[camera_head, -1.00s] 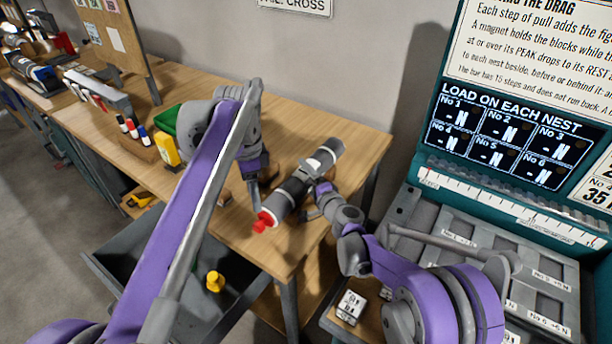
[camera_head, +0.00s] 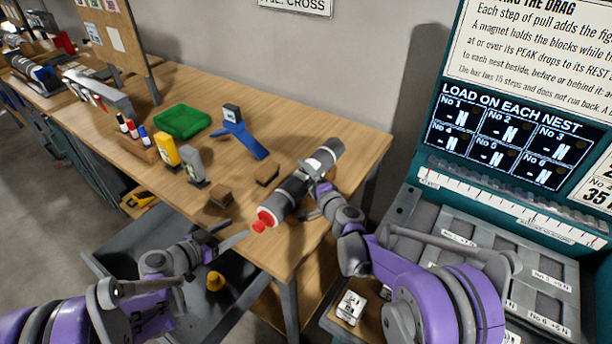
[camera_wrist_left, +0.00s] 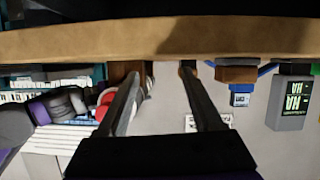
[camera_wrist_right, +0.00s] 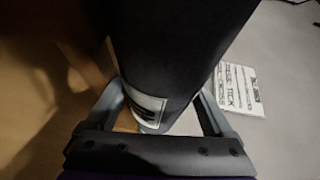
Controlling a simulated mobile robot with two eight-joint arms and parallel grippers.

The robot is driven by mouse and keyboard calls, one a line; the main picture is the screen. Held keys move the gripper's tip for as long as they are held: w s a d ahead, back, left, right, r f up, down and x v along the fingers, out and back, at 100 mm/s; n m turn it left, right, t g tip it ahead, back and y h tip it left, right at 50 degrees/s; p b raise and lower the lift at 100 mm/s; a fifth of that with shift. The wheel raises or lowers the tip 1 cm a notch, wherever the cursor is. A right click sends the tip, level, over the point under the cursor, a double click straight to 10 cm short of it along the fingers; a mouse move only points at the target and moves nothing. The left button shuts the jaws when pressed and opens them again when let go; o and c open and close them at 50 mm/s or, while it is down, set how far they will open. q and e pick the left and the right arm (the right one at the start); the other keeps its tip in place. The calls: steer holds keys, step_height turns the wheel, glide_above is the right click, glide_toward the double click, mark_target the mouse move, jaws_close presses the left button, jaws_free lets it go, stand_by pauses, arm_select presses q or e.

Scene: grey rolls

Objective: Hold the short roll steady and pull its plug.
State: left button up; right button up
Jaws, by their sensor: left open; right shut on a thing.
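A dark grey roll (camera_head: 292,192) with light bands lies slanted above the right end of the wooden table, its near end toward me. A red plug (camera_head: 264,220) sits in that near end. My right gripper (camera_head: 312,198) is shut around the roll's body; in the right wrist view the dark roll (camera_wrist_right: 180,50) with a white label fills the space between its fingers. My left gripper (camera_head: 229,234) is open and empty, left of and slightly below the plug, apart from it. In the left wrist view, red parts (camera_wrist_left: 105,99) show beside a finger.
The table (camera_head: 340,125) carries a green tray (camera_head: 182,121), a blue stand (camera_head: 240,138), yellow and grey boxes and small wooden blocks. Its front edge is close to my left gripper. A teal panel stands right.

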mark_target(256, 229)
arm_select(q)
steer(key=s+d+r+t+h, duration=0.2)
steer(key=s+r+t, duration=0.25)
steer(key=s, duration=0.65)
steer(key=shift+g, duration=0.35)
steer(key=shift+x, duration=4.65)
steer(key=c, duration=1)
steer(key=shift+r, duration=0.1)
steer(key=shift+c, duration=0.2)
steer(key=shift+s, duration=0.1)
steer(key=v, duration=0.6)
steer(key=shift+s, duration=0.2)
steer(key=shift+a, duration=0.1)
steer(key=shift+r, duration=0.1)
